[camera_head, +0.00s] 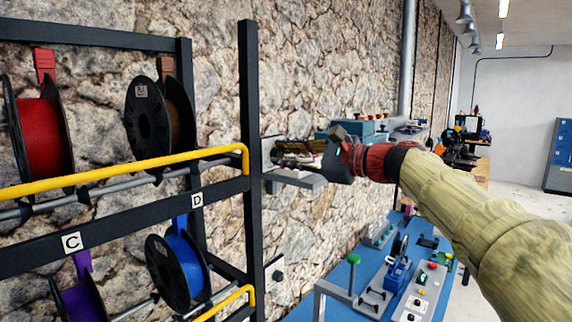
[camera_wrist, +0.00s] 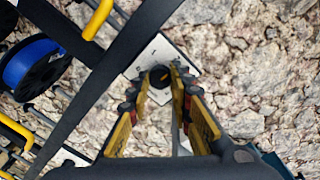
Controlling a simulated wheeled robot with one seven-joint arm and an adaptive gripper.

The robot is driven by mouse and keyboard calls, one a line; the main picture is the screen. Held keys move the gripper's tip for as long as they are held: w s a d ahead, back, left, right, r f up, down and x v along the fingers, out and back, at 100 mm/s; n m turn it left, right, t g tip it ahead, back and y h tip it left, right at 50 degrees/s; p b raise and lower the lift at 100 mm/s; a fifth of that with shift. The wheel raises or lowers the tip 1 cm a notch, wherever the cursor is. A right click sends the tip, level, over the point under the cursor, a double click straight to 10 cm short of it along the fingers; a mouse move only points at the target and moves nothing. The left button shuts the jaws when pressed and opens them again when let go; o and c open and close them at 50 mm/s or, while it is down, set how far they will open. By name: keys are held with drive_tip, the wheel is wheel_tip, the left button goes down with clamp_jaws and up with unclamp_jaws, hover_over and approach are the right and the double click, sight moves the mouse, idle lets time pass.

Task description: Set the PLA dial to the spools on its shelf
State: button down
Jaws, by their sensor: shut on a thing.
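A dark round dial (camera_wrist: 160,76) with a small orange mark sits on a white wall plate (camera_wrist: 148,52) in the wrist view. My gripper (camera_wrist: 160,88) has its yellow fingers closed on the dial's two sides. In the head view my gripper (camera_head: 280,151) reaches the wall just right of the black rack post and hides the dial. The rack's upper shelf holds a red spool (camera_head: 42,137) and a brown spool (camera_head: 178,112). The level below holds a purple spool (camera_head: 80,300) and a blue spool (camera_head: 180,268). I cannot read any PLA lettering.
The black rack post (camera_head: 250,90) stands close left of my gripper. A yellow rail (camera_head: 120,172) runs along the upper shelf. A second wall dial plate (camera_head: 276,274) is lower down. A blue bench (camera_head: 340,275) with several tools lies below my arm.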

drive_tip(key=shift+r+n+b, duration=0.15)
drive_tip(key=shift+n+b, duration=0.15)
drive_tip(key=shift+n, duration=0.2)
drive_tip(key=c, duration=1.6)
unclamp_jaws()
drive_tip(key=v, duration=1.2)
drive_tip(key=shift+f, duration=0.25)
